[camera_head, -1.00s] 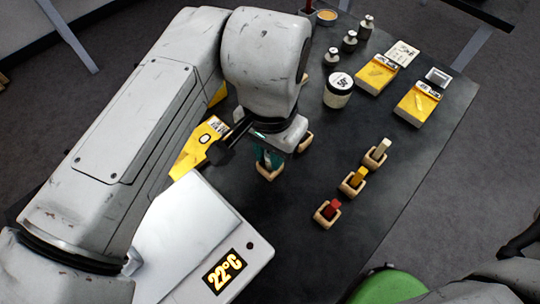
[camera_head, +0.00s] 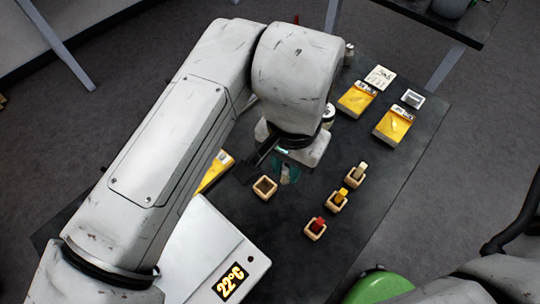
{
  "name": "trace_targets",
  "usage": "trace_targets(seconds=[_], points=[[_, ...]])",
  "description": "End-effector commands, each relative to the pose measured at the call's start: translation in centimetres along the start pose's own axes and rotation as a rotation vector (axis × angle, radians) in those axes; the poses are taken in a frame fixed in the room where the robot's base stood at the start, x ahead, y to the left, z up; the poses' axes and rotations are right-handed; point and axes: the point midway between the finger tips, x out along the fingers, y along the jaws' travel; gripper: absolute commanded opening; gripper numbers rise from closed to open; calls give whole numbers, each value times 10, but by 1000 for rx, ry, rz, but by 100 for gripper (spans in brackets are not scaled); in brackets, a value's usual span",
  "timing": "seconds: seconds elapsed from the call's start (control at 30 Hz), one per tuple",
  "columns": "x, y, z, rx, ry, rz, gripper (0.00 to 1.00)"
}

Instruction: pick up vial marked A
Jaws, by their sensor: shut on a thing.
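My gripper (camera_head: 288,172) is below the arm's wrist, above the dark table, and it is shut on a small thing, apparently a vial. A teal part shows at the fingers, but I cannot tell whether it belongs to the vial or the gripper. The wrist hides most of the held thing, and no letter A can be read. A small square wooden holder (camera_head: 264,197) stands on the table just left of the gripper and looks empty. The gripper is apart from that holder.
Three wooden holders with red (camera_head: 317,225), yellow (camera_head: 339,197) and pale (camera_head: 360,171) pieces stand in a row to the right. Yellow boxes (camera_head: 393,124) lie at the back right. Dark table between is clear.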

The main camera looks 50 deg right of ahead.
Motion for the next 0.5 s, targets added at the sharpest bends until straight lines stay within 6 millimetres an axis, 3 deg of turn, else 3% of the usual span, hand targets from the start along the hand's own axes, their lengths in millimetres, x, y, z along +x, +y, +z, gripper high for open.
trace_targets(seconds=[0.03, 0.2, 0.5], points=[[-20, 8, -2, 5, 2, 0, 0], [-40, 57, -13, 9, 3, 3, 0], [-49, 79, -17, -1, -1, 3, 0]])
